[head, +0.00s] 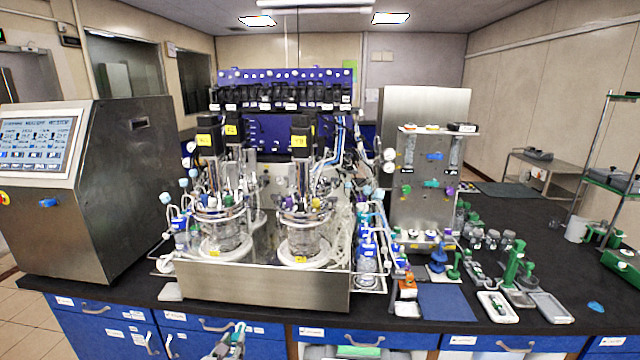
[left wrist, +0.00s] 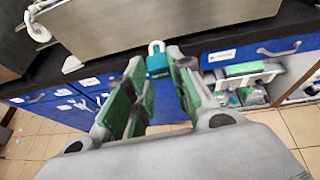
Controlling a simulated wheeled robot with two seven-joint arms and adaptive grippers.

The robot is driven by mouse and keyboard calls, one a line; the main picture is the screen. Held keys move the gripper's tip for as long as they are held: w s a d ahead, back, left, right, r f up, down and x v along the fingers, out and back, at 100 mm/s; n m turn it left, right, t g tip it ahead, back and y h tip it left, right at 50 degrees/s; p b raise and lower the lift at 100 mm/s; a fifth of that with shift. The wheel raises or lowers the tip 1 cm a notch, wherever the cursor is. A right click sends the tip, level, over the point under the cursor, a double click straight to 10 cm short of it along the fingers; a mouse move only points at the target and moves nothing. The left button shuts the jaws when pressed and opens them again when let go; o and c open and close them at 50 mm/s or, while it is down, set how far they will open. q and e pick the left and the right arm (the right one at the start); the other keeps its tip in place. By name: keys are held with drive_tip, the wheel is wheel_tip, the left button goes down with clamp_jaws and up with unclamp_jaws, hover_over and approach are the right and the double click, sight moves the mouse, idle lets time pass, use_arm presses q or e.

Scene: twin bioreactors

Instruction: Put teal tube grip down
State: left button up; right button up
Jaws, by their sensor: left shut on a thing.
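The teal tube grip (left wrist: 158,64), a small teal block with a pale loop on top, shows between the fingertips in the left wrist view. My left gripper (left wrist: 153,82) is shut on it, with green pads at either side. The grip is held in front of the blue drawers, near the bench's front edge; its lower part is hard to make out. My right gripper is not in view.
Twin glass bioreactors (head: 222,240) stand on a steel base (head: 262,293) on the black bench. To the right lie a blue mat (head: 446,303), a white tray (head: 486,312) and a grey tray (head: 551,308). Green and blue tools crowd behind them. The far right bench top is freer.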

use_arm(q)
drive_tip(key=shift+s+f, duration=0.9)
drive_tip(key=shift+f, duration=0.3)
drive_tip(key=shift+s+f, duration=0.85)
drive_tip(key=shift+f, duration=0.3)
drive_tip(key=shift+d, duration=0.15)
